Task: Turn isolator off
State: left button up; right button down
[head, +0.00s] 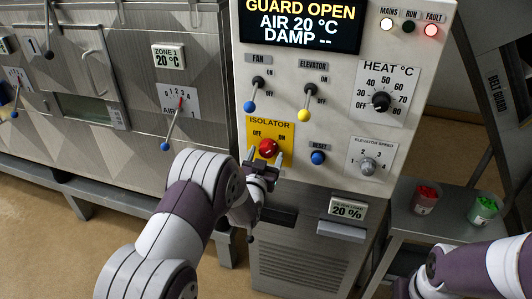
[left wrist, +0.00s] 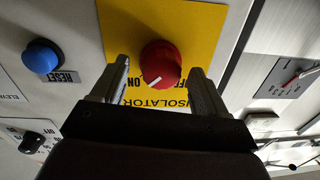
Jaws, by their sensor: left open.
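The isolator is a round red knob (head: 267,148) on a yellow plate (head: 284,130) marked OFF and ON. The knob also shows in the left wrist view (left wrist: 160,62), where the plate appears upside down. The white line on the knob points down-left there, towards the ON label. My left gripper (head: 265,159) is open in front of the plate. In the left wrist view its fingers (left wrist: 159,70) stand on either side of the knob's lower part, with gaps to it. My right arm shows at the lower right of the head view, but its gripper cannot be made out.
A blue reset button (head: 318,158) is right of the isolator. Fan (head: 249,106) and elevator (head: 304,116) levers are above it. The heat dial (head: 381,101) and speed knob (head: 368,166) are further right. The display reads GUARD OPEN. Red (head: 425,200) and green (head: 484,210) containers stand on a side table.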

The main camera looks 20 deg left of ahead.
pick_arm(q)
jog(key=shift+w, duration=0.3)
jog(key=shift+w+a+f, duration=0.15)
jog(key=shift+w, duration=0.15)
jog(key=shift+s, duration=0.1)
jog(key=c, duration=1.1)
jog(key=shift+o, duration=0.2)
